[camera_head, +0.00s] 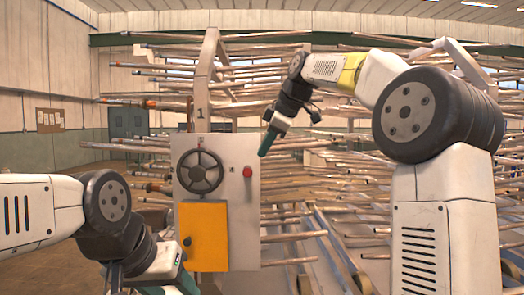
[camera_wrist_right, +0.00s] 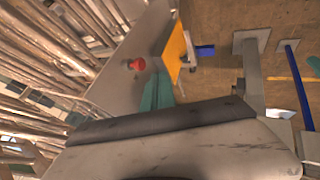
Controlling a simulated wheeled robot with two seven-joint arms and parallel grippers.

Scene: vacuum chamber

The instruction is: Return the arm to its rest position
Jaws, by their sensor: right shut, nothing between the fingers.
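My right gripper (camera_head: 266,149) is raised in front of the panel's right edge in the head view. Its teal fingers are together and empty, pointing down. In the right wrist view the fingers (camera_wrist_right: 157,92) show side by side, with the panel behind them. My left gripper is low at the bottom left of the head view, partly cut off by the lower edge, so its opening is unclear. The grey control panel (camera_head: 242,215) carries a dark handwheel (camera_head: 199,171), a red button (camera_head: 247,171) and an orange door (camera_head: 204,236). The right fingers appear apart from the button.
Racks of long metal pipes (camera_head: 300,190) fill the space behind and right of the panel. A beige post (camera_head: 203,85) marked 1 rises behind it. In the right wrist view, a blue bar (camera_wrist_right: 301,85) and a grey post lie at the right. Open floor shows left.

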